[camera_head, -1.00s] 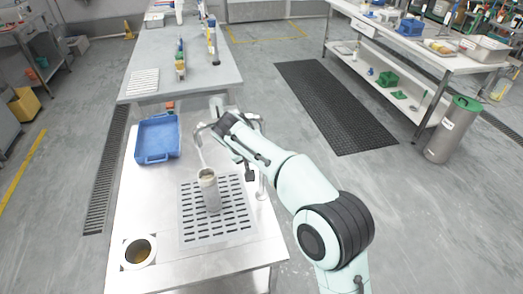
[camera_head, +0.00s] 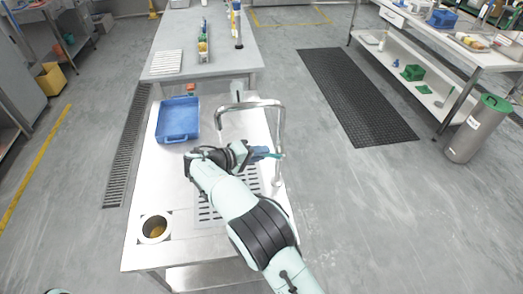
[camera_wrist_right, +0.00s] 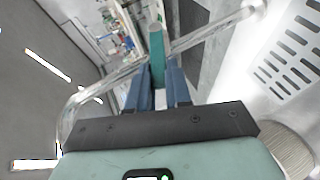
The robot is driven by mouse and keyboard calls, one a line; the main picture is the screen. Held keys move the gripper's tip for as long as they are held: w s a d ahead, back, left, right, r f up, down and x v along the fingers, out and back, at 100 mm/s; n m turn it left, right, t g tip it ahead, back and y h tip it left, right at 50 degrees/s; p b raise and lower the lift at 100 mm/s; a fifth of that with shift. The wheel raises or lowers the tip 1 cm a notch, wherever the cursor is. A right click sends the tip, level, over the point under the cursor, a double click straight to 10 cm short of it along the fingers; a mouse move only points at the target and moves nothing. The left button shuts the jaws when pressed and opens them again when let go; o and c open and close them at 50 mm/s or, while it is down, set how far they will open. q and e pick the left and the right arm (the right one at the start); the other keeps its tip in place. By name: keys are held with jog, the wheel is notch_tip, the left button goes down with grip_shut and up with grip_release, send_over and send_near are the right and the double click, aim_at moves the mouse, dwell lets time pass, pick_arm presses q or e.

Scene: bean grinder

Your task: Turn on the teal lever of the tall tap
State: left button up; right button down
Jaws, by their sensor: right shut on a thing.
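The tall chrome tap (camera_head: 281,125) arches over the right side of the steel counter. Its teal lever (camera_head: 276,155) sticks out low on the upright pipe. My right gripper (camera_head: 267,154) is at the lever, reaching across from the left of the pipe. In the right wrist view, the teal lever (camera_wrist_right: 156,48) stands between the two blue fingers of my right gripper (camera_wrist_right: 160,80), which are shut on it. The chrome pipe (camera_wrist_right: 215,32) runs behind it. My left gripper is not in view.
A blue tray (camera_head: 178,120) and a cup of brown contents (camera_head: 155,228) are on the counter. A slotted drain grate (camera_head: 207,213) is partly hidden under my right arm. A ribbed container (camera_wrist_right: 288,150) shows at the wrist view's lower right.

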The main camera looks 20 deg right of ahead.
jog(key=shift+f+h, duration=0.15)
jog(key=shift+h, duration=0.15)
jog(key=c, duration=1)
grip_release()
jog(key=shift+c, duration=0.2)
jog(key=shift+a, duration=0.1)
jog(key=v, duration=1.3)
jog(key=shift+a+p, duration=0.15)
jog(key=shift+p, duration=0.15)
